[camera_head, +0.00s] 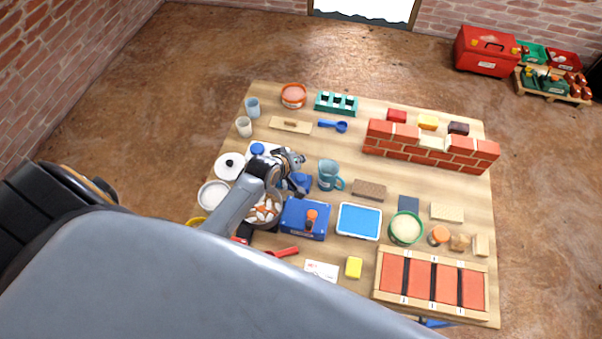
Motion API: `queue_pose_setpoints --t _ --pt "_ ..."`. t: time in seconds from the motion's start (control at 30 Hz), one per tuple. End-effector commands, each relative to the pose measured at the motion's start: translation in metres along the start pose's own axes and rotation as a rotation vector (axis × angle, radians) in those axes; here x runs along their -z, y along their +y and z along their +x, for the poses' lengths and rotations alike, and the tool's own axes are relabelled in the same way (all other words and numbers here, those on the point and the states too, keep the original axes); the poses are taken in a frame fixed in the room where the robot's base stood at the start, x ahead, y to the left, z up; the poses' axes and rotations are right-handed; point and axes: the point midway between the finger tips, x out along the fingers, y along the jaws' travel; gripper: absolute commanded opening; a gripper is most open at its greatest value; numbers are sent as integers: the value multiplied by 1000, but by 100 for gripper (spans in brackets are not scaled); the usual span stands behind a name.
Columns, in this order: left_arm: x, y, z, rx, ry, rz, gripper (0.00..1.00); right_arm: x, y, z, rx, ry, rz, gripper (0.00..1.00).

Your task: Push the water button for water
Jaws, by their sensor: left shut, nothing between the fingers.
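My left arm reaches in from the lower left over the wooden table. Its gripper (298,174) is shut and empty, above the left-centre of the table. A blue part (303,182) shows just below the gripper; I cannot tell whether they touch. A white item with a round blue top (257,149) lies just left of the wrist, partly hidden by the arm. I cannot tell which blue part is the water button. A blue-grey jug (327,175) stands just right of the gripper. My right gripper is not in view.
A blue box with an orange-topped item (311,215) and a pan (266,210) are close below the gripper. A brick wall model (410,144), a blue tray (359,221) and a brick-filled wooden crate (382,272) occupy the right side. Small cups (252,106) stand at the back left.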

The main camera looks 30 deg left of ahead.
Motion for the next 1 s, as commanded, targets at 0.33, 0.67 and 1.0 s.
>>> queue_pose_setpoints --t 0.33,0.67,1.0 --pt "-28 -28 37 1 0 0 0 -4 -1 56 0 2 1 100" --pt "-36 -36 50 0 0 1 0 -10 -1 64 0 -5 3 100" --pt "-36 -36 49 0 0 1 0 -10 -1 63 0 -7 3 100"
